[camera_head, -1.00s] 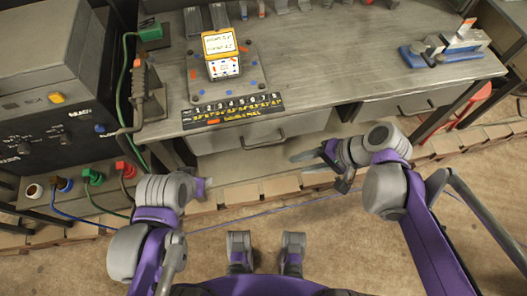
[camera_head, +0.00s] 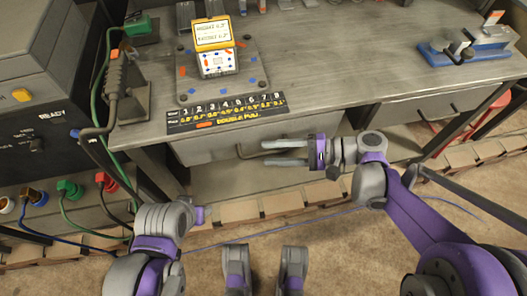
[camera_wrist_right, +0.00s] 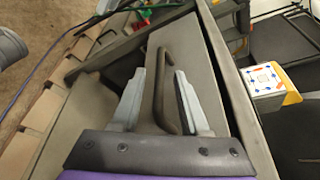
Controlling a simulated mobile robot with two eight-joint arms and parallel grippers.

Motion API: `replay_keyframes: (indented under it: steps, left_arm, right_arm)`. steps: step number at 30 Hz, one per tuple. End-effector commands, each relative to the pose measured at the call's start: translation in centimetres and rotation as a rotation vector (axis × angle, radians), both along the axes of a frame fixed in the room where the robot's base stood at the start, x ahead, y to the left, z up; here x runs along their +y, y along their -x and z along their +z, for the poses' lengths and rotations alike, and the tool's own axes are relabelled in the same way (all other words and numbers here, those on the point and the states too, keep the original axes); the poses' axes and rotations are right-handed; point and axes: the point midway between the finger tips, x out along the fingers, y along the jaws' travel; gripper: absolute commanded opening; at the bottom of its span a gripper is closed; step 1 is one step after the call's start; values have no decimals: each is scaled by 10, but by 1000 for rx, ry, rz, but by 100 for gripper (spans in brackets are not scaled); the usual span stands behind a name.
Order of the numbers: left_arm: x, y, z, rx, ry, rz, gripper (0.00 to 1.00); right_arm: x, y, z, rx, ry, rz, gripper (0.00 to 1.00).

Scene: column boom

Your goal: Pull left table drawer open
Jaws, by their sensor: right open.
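The left table drawer (camera_head: 215,148) has a grey front below the worktop's front edge and looks closed. Its dark bar handle (camera_wrist_right: 158,88) shows in the right wrist view, standing out from the drawer front (camera_wrist_right: 190,50). My right gripper (camera_head: 266,152) is open, with its fingers pointing left at the drawer front. In the right wrist view the handle lies between the two fingers of the right gripper (camera_wrist_right: 161,74), with gaps to both. My left gripper (camera_head: 200,215) is low at the left, away from the drawer; its fingers cannot be made out.
The worktop (camera_head: 340,60) carries a yellow-and-white box (camera_head: 215,50) and a blue clamp device (camera_head: 465,48). A second drawer (camera_head: 415,108) is at the right. Cables and plugs (camera_head: 70,190) crowd the left. A brick edging (camera_head: 250,212) runs along the floor below.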

Motion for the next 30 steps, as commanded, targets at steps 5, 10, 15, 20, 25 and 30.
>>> replay_keyframes:
  steps: [5, 10, 15, 20, 25, 30]
  left_arm:
    - [0, -1, -5, 2, 0, 0, 50]
    - [0, -1, -5, 2, 0, 0, 50]
    - [0, -1, -5, 2, 0, 0, 50]
    - [0, -1, -5, 2, 0, 0, 50]
    - [0, -1, -5, 2, 0, 0, 50]
    - [0, -1, -5, 2, 0, 0, 50]
  right_arm:
    - [22, -1, -5, -1, 0, 2, 45]
    - [28, -2, -6, -1, 1, -1, 45]
    - [28, -2, -6, -1, 1, -1, 45]
    - [28, -2, -6, -1, 1, -1, 25]
    - [28, -2, -6, -1, 1, -1, 0]
    - [28, -2, -6, -1, 1, -1, 0]
